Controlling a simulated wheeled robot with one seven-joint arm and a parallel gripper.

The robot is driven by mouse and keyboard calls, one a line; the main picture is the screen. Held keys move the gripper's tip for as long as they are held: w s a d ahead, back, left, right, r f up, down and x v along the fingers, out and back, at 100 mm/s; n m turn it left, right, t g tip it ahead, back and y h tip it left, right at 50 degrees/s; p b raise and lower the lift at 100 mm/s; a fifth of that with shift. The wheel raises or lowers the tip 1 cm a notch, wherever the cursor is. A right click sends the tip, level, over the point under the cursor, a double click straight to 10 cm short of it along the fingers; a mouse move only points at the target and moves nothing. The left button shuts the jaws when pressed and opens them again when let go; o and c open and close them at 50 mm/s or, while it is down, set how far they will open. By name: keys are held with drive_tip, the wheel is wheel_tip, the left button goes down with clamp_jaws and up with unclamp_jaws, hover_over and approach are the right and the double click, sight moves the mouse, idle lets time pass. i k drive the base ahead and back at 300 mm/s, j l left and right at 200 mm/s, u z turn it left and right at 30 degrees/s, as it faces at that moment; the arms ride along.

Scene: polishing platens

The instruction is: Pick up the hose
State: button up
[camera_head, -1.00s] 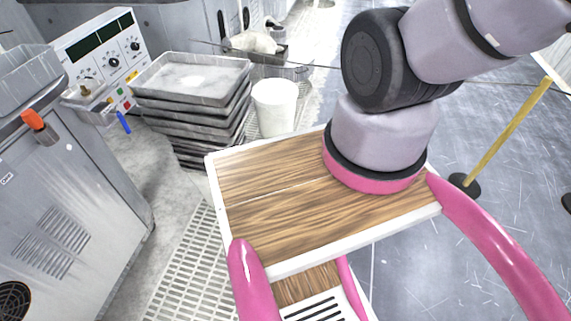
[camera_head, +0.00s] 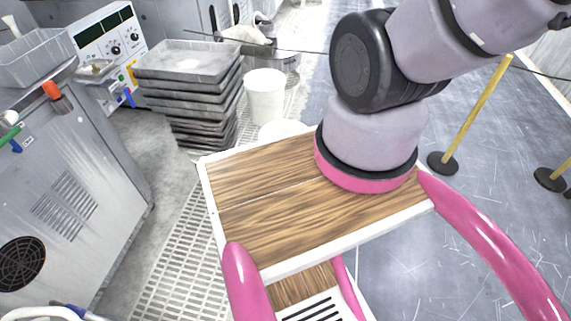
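A white curved tube-like thing (camera_head: 40,313) with a dark blue piece beside it shows at the bottom left edge. It is mostly cut off, and I cannot tell whether it is the hose. No other hose is clear. My gripper is out of view; only the lower part of my arm shows above my own wooden-topped body, so I cannot see what the gripper holds.
A grey metal cabinet (camera_head: 95,195) stands at left, with a tray and an orange-handled tool (camera_head: 55,93) on top. Stacked metal trays (camera_head: 190,62) and a white bucket (camera_head: 264,98) stand behind. Yellow posts (camera_head: 478,115) stand at right.

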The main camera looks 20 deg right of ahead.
sight(9, 20)
drive_tip(key=i+j+u, duration=0.1)
drive_tip(key=i+u, duration=0.4)
drive_tip(key=i, duration=0.85)
drive_tip(key=u, duration=1.3)
